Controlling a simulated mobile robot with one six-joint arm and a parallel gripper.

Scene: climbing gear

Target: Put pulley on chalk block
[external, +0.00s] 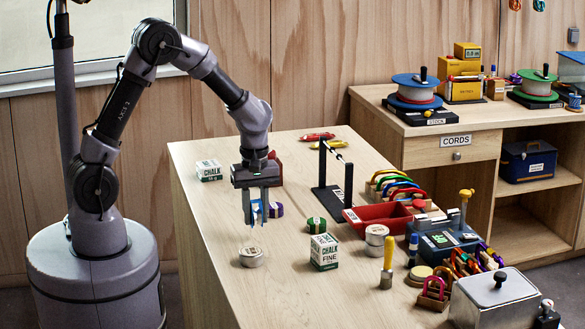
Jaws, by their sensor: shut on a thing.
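My gripper (262,222) points down above the near-left part of the table, between the two chalk blocks. It is shut on a small blue piece, which I take to be the pulley (257,212); the fingers partly hide it. One white and green chalk block (209,171) stands at the back left of the table. Another chalk block, marked FINE (324,252), stands upright to the right of my gripper and nearer the camera. Nothing rests on top of either block.
A round tin (251,257) sits below my gripper. A black bar stand (335,175), a red tray (378,217) and several tools crowd the right side. The table's front left is clear.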

